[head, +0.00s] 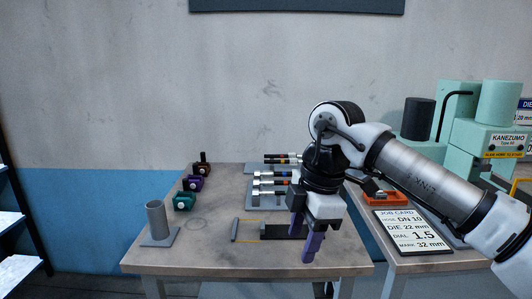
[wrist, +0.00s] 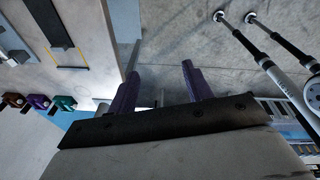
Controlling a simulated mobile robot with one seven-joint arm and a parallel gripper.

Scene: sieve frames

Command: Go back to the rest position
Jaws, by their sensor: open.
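My gripper (head: 304,240) hangs over the front right part of the wooden table (head: 210,250) in the head view, its two purple fingers pointing down. The fingers stand apart with nothing between them; the gap also shows in the wrist view (wrist: 158,90). The gripper hides part of a dark flat block (head: 275,231) behind it on the table. Whether the fingers touch anything there I cannot tell, but nothing is held.
A grey tube (head: 155,215) stands on a plate at front left. Rods lie on a grey rack (head: 268,202) behind my gripper. A job card (head: 412,230) and green machine (head: 458,115) are at right.

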